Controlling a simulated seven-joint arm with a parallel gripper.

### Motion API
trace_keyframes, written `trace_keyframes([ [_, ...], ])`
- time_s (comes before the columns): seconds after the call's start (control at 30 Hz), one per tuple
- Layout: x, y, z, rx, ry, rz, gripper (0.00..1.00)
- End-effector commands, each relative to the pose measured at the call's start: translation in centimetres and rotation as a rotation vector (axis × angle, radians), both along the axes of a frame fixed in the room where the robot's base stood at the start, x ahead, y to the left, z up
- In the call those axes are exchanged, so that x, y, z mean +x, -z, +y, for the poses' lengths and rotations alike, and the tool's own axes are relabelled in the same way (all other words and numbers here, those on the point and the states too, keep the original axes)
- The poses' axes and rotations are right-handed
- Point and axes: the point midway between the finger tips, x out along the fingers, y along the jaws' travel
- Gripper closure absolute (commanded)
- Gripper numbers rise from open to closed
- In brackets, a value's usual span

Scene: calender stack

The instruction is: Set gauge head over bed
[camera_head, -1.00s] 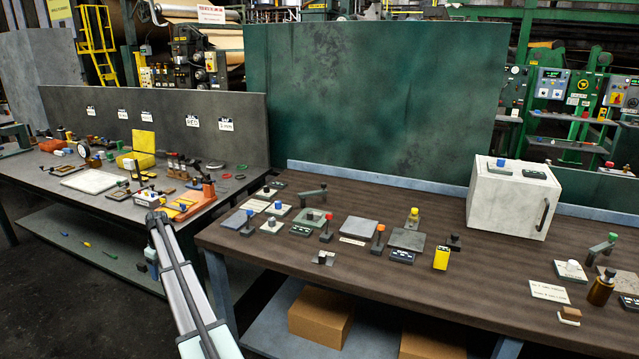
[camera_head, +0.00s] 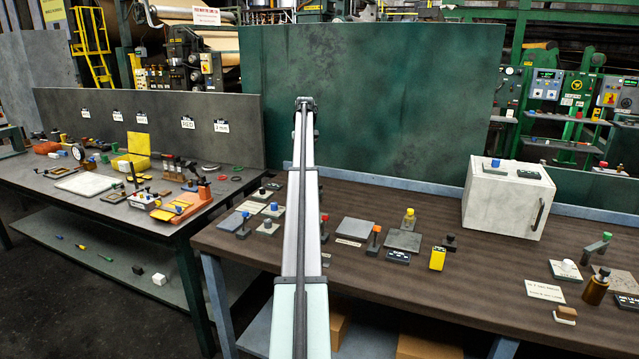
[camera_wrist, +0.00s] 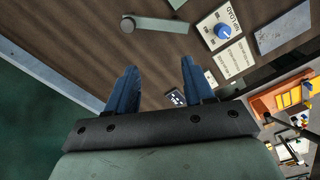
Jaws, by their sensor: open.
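I cannot tell for sure which parts are the gauge head and the bed. A grey-green lever arm with a round pivot (camera_wrist: 155,25) lies on the brown bench at the top of the wrist view. In the head view my arm hides it. A dial with a white face (camera_head: 78,152) stands on the left table.
A labelled plate with a blue knob (camera_wrist: 222,31) sits near the lever arm, beside a printed card (camera_wrist: 236,60). Several knobbed plates and posts crowd the right bench. A white box (camera_head: 508,200) stands at right. A green panel (camera_head: 400,100) rises behind.

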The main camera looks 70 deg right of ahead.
Motion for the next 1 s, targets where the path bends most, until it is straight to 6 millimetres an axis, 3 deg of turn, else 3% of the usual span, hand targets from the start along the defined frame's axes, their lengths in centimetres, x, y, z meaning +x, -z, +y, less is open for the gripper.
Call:
trace_keyframes([
  [0.03,-1.7,-1.0,-1.2,0.001,0.020,0.005,0.48],
  [0.1,-3.4,-1.8,-2.1,0.003,0.037,0.011,0.48],
  [0.2,-4.8,-2.4,-2.7,0.005,0.052,0.017,0.48],
  [0.33,-5.3,-1.9,-2.8,0.007,0.056,0.019,0.48],
  [1.0,-5.2,8.7,-2.7,0.007,0.055,0.018,0.48],
])
